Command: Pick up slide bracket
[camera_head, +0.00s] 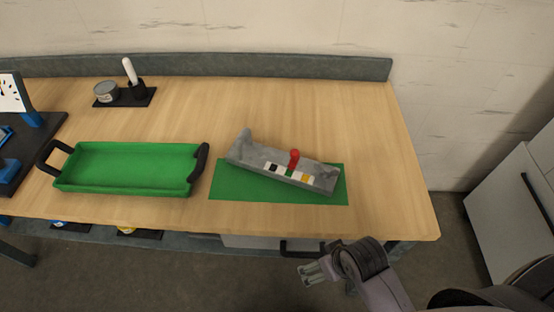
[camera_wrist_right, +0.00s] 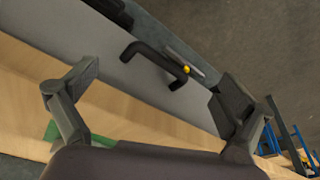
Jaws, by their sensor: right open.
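The slide bracket (camera_head: 262,156) looks like a grey channel-shaped part with a red knob and small black, white and yellow pieces along its front. It lies at an angle on a green mat (camera_head: 230,187) on the table in the head view. My right gripper (camera_head: 306,272) is open and empty, in front of the table's front edge and below and to the right of the bracket. In the right wrist view its two fingers (camera_wrist_right: 165,95) are spread wide with nothing between them. The bracket is not visible in the wrist view. My left gripper is not in view.
A green tray (camera_head: 130,148) with black handles stands left of the mat. A can (camera_head: 105,92) and a white-tipped tool (camera_head: 130,72) stand on a black base at the back. A drawer with a black handle (camera_wrist_right: 155,60) is below the tabletop. The table's right side is clear.

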